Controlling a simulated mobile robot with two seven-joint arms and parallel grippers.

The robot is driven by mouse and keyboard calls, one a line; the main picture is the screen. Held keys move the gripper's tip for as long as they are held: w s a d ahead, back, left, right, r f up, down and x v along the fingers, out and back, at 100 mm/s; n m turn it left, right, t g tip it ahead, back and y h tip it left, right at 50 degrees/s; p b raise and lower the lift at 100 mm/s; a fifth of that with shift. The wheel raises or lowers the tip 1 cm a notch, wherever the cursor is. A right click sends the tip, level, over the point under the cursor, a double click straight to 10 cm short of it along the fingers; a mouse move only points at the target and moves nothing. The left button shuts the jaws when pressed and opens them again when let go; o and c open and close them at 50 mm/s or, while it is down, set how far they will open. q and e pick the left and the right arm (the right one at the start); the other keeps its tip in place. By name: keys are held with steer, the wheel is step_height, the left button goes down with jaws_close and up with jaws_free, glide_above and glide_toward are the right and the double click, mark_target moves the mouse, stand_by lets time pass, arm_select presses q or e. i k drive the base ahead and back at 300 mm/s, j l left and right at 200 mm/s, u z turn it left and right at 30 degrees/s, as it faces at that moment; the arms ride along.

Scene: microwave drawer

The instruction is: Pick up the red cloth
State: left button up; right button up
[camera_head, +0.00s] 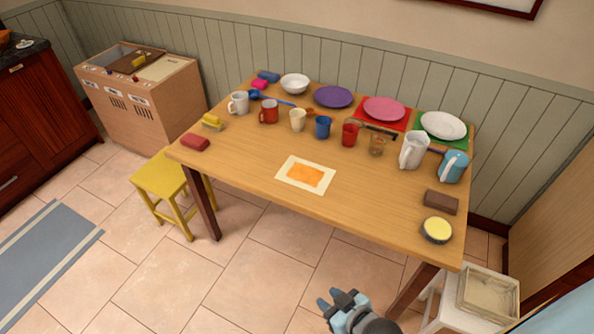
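A small folded red cloth (195,142) lies on the wooden table (250,165) at its left front edge, beside a yellow item. My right gripper (331,298) is at the bottom of the view, in front of the table and over the tiled floor. It is far to the right of the red cloth and apart from it. Its fingers look spread, with nothing between them. My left gripper is not in view.
A yellow sponge-like item (212,122) sits just behind the cloth. Several mugs and cups, including a red mug (268,111), stand behind. A yellow stool (160,178) stands below the table's left end. An orange-and-cream mat (306,175) lies mid-table.

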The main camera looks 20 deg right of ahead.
mark_target(191, 140)
steer(key=z, duration=0.4)
steer(key=i+j+z, duration=0.3)
steer(key=z, duration=0.15)
steer(key=i+j+z, duration=0.25)
steer(key=j+z, duration=0.25)
